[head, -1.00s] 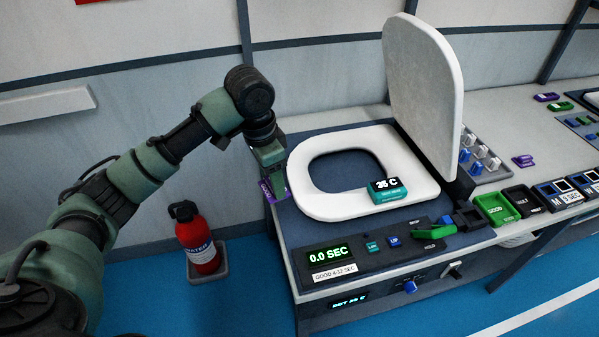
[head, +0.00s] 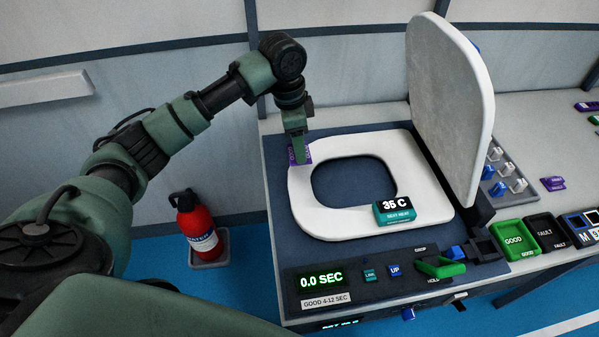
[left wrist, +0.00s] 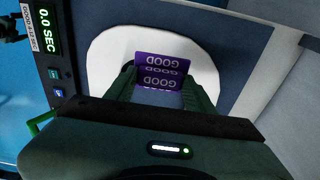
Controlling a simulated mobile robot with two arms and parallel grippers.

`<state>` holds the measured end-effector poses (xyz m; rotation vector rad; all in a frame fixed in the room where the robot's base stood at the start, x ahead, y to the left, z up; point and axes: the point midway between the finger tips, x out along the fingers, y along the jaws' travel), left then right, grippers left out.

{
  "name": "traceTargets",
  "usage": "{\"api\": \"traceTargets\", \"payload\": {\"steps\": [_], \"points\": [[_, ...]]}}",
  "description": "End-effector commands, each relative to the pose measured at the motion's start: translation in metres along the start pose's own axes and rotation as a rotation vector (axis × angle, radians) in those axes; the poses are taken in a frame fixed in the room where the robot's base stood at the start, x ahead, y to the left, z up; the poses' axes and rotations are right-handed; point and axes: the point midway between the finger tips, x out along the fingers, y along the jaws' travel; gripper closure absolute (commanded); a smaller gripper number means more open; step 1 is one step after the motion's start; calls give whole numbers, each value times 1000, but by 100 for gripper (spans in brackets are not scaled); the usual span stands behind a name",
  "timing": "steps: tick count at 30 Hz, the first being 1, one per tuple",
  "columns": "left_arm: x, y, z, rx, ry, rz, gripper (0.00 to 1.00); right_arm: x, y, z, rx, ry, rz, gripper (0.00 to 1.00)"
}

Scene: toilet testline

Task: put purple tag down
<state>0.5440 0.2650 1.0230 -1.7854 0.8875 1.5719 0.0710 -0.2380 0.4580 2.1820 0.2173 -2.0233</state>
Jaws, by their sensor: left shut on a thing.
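The purple tag (head: 300,154) is marked GOOD and is held in my left gripper (head: 299,150), at the left back part of the white toilet seat (head: 318,220). In the left wrist view the tag (left wrist: 160,70) sits between the two fingers (left wrist: 160,95), with its lettering upside down. The gripper is shut on it. The tag shows over the seat ring; I cannot tell whether it touches the seat. My right gripper is not in view.
The raised white lid (head: 450,110) stands at the seat's right. A teal 36 C display (head: 394,210) rests on the seat's front. A timer panel (head: 325,284) reads 0.0 SEC. Green GOOD (head: 513,239) and black FAULT (head: 546,232) trays are at right. A red extinguisher (head: 197,225) stands on the floor.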

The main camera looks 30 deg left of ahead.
Motion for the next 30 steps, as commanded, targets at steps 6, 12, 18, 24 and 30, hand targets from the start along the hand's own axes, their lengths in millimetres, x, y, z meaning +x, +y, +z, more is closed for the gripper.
{"api": "traceTargets", "payload": {"steps": [6, 12, 18, 24, 30], "points": [[54, 1, 7, -2, -2, 3, 85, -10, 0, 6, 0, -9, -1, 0], [78, 0, 9, -1, 1, 0, 85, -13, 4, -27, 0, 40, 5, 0], [103, 0, 13, -2, -2, 1, 85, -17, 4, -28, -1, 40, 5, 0], [123, 0, 15, 0, 1, -1, 85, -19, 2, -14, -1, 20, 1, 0], [123, 0, 15, 0, 1, -2, 85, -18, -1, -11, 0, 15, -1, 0]]}}
